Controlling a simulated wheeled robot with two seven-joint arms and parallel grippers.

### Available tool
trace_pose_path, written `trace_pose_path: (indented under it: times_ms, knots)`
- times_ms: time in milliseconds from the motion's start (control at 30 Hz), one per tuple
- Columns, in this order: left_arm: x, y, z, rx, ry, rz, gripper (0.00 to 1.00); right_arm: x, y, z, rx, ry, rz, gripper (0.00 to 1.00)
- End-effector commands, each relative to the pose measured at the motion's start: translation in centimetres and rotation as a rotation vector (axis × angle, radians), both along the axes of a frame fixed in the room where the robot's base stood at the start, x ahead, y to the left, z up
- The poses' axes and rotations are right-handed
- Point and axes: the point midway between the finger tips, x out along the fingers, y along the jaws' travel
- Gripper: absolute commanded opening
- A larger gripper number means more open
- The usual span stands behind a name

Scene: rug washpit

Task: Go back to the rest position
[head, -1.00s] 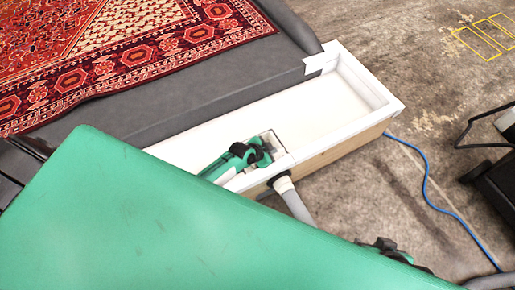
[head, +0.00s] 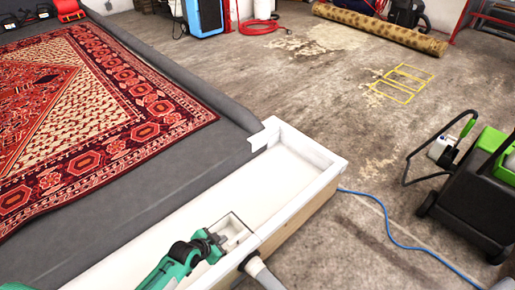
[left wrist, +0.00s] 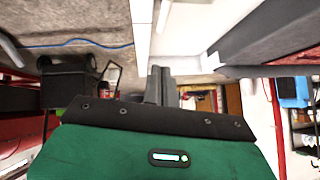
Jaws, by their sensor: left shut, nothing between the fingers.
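My left gripper (head: 218,240) comes in from the bottom left of the head view on its green and black arm. It is shut and empty, above the near end of the white trough (head: 330,170), beside a small square opening (head: 232,226) in its floor. I cannot tell its exact height. In the left wrist view its dark fingers (left wrist: 160,84) are together with nothing between them. My right gripper is in neither view.
A patterned red rug (head: 120,120) lies on the grey platform (head: 205,155) to the left. A grey hose (head: 262,272) joins the trough's near end. A blue cable (head: 400,243) crosses the floor. A black and green machine (head: 468,200) stands right; a rolled rug (head: 380,28) lies behind. Middle floor is clear.

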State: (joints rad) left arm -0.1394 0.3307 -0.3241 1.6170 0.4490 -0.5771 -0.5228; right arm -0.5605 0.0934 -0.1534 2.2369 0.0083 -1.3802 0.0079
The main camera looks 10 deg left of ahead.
Motion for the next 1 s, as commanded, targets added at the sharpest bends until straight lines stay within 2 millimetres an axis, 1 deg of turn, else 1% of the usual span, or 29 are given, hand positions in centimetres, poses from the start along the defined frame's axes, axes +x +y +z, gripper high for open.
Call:
trace_pose_path:
  times_ms: [67,167,267,333,400,500,600,1000]
  knots:
    - [-0.1,-0.1,0.0,-0.001,0.002,0.0,0.0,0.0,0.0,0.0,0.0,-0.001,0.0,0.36]
    - [-1.1,-0.6,0.2,-0.008,0.029,0.008,0.0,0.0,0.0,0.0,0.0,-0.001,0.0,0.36]
    - [-4.0,-1.9,0.8,-0.023,0.105,0.038,0.0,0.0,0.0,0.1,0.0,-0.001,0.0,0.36]
    - [-6.6,-2.5,1.7,-0.032,0.176,0.08,0.0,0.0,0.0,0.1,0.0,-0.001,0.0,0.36]
    - [-9.0,-2.7,2.6,-0.033,0.245,0.133,0.0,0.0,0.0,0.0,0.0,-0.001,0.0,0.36]
    - [-11.8,-2.4,3.8,-0.029,0.322,0.205,0.0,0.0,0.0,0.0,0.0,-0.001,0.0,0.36]
    - [-14.0,-2.0,4.8,-0.022,0.381,0.271,0.0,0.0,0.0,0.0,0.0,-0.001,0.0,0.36]
    - [-21.2,0.5,8.8,0.009,0.555,0.526,0.0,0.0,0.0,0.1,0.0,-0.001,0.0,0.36]
